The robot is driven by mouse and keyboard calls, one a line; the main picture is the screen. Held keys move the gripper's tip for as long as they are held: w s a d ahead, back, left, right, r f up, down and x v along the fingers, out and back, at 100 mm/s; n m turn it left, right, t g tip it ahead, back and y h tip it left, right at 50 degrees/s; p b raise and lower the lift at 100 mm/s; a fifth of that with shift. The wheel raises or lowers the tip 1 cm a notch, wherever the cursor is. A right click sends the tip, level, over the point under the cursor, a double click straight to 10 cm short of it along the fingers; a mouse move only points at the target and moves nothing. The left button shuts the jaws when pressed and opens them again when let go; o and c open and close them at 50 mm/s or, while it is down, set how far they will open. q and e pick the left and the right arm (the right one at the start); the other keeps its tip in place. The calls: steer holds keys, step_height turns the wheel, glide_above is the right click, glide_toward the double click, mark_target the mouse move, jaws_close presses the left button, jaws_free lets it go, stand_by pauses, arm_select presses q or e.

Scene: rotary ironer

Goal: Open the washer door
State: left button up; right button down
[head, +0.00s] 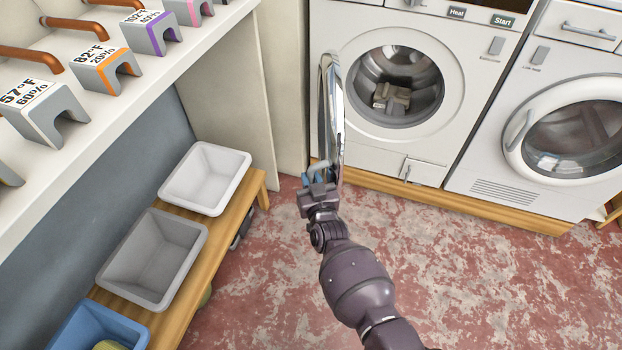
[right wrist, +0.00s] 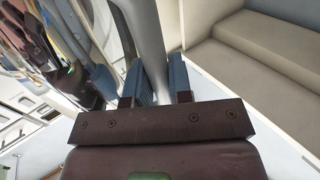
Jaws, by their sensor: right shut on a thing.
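The washer (head: 380,150) with the round drum opening (head: 398,85) stands at the top middle of the head view. Its round door (head: 335,120) is swung wide open to the left and shows nearly edge-on. My right gripper (head: 318,180) is at the lower part of the door. In the right wrist view the blue fingers (right wrist: 158,82) are shut around a pale grey bar, the door handle (right wrist: 150,45). A grey-brown shape (head: 391,97) shows inside the drum opening; I cannot tell what it is. My left gripper is not in view.
A second machine (head: 540,130) with a closed round door stands at the right. A wooden bench (head: 190,290) with white (head: 207,178), grey (head: 152,258) and blue (head: 98,328) bins is at the left. The red and grey floor (head: 500,280) at lower right is clear.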

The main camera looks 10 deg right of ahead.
steer(key=c, duration=1.3)
jaws_free()
steer(key=shift+c, duration=0.2)
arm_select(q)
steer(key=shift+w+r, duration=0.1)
arm_select(e)
steer(key=shift+s+d+r+p, duration=0.1)
steer(key=shift+s+p, duration=0.1)
steer(key=shift+s, duration=0.15)
steer(key=shift+s+r+p, duration=0.1)
steer(key=shift+s+p, duration=0.05)
steer(key=shift+s, duration=0.15)
arm_select(q)
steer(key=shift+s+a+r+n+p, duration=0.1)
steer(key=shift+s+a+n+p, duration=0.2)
steer(key=shift+p, duration=0.45)
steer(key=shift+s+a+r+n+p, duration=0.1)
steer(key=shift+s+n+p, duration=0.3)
steer(key=shift+p, duration=0.35)
arm_select(e)
steer(key=s+d, duration=0.1)
steer(key=s, duration=0.8)
steer(key=shift+s+f, duration=0.15)
steer(key=shift+s, duration=0.05)
